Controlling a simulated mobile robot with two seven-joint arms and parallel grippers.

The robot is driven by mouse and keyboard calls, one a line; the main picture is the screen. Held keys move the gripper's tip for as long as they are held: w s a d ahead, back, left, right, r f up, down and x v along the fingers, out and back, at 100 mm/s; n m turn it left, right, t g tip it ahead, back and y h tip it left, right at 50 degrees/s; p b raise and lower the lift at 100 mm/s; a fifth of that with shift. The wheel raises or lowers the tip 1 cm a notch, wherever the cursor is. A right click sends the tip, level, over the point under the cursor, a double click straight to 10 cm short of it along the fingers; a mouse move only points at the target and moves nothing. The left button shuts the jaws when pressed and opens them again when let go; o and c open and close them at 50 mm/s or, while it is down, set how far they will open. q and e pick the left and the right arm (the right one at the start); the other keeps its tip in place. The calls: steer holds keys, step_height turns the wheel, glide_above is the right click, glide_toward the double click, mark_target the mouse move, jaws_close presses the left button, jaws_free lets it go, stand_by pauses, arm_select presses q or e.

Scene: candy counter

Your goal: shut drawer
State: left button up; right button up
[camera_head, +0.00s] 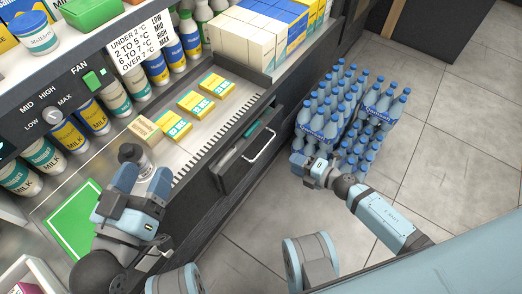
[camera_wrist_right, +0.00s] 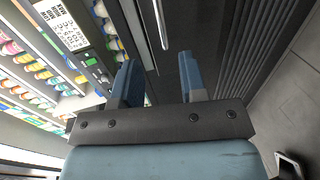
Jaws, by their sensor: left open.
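The dark drawer (camera_head: 232,164) under the counter stands pulled out, with its inside and some contents showing. Its pale bar handle (camera_head: 262,146) faces right. My right gripper (camera_head: 308,167) is open and empty, to the right of the handle and apart from it in the head view. In the right wrist view its two blue fingers (camera_wrist_right: 160,80) stand apart, and a light bar that looks like the handle (camera_wrist_right: 161,24) shows beyond them.
Packs of blue-capped water bottles (camera_head: 325,110) stand on the floor just beyond my right gripper. The counter holds yellow boxes (camera_head: 196,102), a green mat (camera_head: 74,222) and shelved milk bottles (camera_head: 70,135). The tiled floor (camera_head: 440,150) at the right is clear.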

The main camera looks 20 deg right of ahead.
mark_target(263, 147)
arm_select(q)
step_height(263, 147, down, 5)
steer(key=g+b, duration=0.2)
steer(key=b, duration=0.1)
steer(key=shift+w+d+r+m, duration=0.1)
steer(key=shift+m, duration=0.3)
arm_select(e)
steer(key=x, duration=1.3)
steer(key=shift+w, duration=0.1)
jaws_close()
